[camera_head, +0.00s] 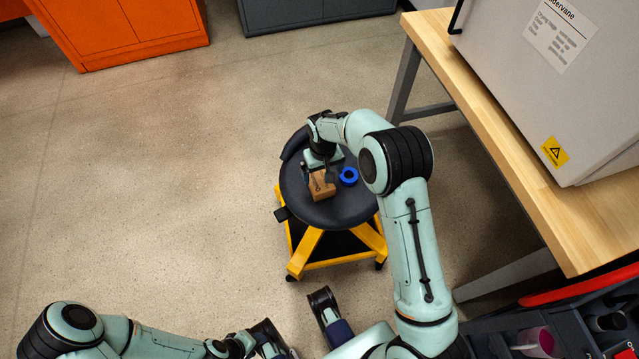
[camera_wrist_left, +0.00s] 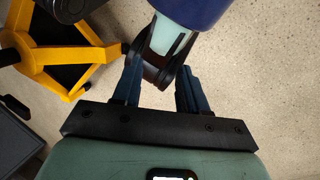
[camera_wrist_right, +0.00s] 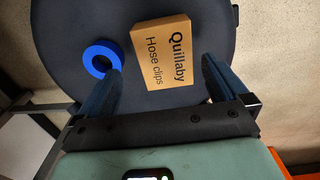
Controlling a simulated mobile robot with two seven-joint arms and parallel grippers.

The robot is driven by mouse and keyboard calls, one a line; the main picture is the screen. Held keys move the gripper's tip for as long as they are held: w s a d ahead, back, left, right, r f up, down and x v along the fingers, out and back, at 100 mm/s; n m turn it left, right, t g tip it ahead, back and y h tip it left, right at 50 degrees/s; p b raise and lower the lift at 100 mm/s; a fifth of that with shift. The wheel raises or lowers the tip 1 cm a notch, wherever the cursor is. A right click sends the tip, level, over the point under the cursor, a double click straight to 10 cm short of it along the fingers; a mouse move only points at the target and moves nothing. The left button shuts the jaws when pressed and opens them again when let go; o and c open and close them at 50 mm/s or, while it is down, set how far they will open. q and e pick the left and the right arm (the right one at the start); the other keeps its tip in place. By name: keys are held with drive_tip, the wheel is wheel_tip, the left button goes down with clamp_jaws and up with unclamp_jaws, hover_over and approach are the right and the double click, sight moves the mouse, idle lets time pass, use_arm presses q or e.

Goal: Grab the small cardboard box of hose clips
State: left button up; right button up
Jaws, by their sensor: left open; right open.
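The small cardboard box of hose clips (camera_head: 321,187) sits on the dark round seat of a stool (camera_head: 345,212). In the right wrist view the box (camera_wrist_right: 167,58) shows its "Quillaby Hose clips" label. My right gripper (camera_wrist_right: 160,68) is open above the seat, one finger on each side of the box's near end in that view; I cannot tell whether they touch it. In the head view my right gripper (camera_head: 330,170) partly covers the box's far side. My left gripper (camera_wrist_left: 158,72) is open and empty, low over the floor, away from the stool.
A blue ring-shaped roll (camera_head: 348,176) lies on the seat right beside the box. A wooden workbench (camera_head: 500,135) with a large grey case (camera_head: 560,90) stands to the right. An orange cabinet (camera_head: 125,30) is at the back left. The floor left of the stool is clear.

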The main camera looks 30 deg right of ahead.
sight(320, 180)
drive_tip(key=shift+w+a+f+b, duration=0.15)
drive_tip(key=shift+f+b, duration=0.15)
drive_tip(key=shift+f, duration=1.25)
drive_tip(key=shift+w+a+f+b, duration=0.15)
drive_tip(key=shift+f+b, duration=0.15)
drive_tip(key=shift+f, duration=1.2)
use_arm(q)
drive_tip(key=shift+w+a+f+t, duration=0.2)
drive_tip(key=shift+w+f, duration=0.2)
drive_tip(key=shift+w, duration=0.1)
drive_tip(key=shift+w+a+f+t, duration=0.2)
drive_tip(key=shift+w+f, duration=0.2)
drive_tip(key=shift+w, duration=0.05)
use_arm(e)
drive_tip(key=shift+s+r, duration=0.1)
drive_tip(key=c, duration=1.1)
